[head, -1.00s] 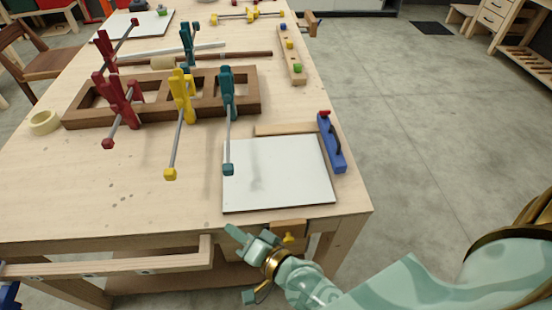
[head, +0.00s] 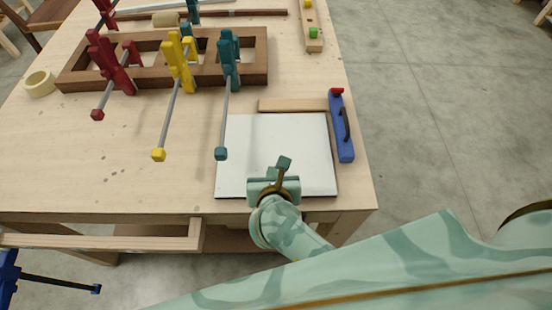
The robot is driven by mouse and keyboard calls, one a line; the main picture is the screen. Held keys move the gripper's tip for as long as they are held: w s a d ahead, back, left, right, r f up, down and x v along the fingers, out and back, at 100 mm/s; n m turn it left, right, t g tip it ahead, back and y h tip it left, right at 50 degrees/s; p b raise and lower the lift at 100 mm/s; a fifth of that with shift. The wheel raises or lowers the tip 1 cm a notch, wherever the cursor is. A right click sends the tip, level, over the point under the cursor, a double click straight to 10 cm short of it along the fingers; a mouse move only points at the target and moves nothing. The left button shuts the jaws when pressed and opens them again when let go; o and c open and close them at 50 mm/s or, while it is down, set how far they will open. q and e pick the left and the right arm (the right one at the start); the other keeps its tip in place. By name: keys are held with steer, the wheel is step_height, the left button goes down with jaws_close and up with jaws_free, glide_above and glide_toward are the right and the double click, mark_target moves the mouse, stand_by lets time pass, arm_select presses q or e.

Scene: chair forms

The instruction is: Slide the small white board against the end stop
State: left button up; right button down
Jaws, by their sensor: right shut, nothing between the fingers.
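The small white board (head: 275,140) lies flat near the table's front right corner. A light wood strip (head: 292,104), which looks like the end stop, lies along its far edge; any gap between them is too narrow to judge. My right gripper (head: 283,164) is shut and empty at the board's near edge, its tip over the white surface. I cannot tell whether it touches the board. The gripper and wrist hide part of the near edge. My left gripper is not in view.
The table left of the board is clear.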

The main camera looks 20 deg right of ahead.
mark_target(271, 140)
steer(key=w+d, duration=0.1)
steer(key=w, duration=0.5)
steer(key=w+d+f, duration=0.1)
steer(key=w, duration=0.3)
steer(key=shift+d, duration=0.3)
steer(key=shift+f+b, duration=0.3)
steer(key=shift+b, duration=0.1)
steer(key=shift+s+f, duration=0.1)
steer(key=shift+s, duration=0.1)
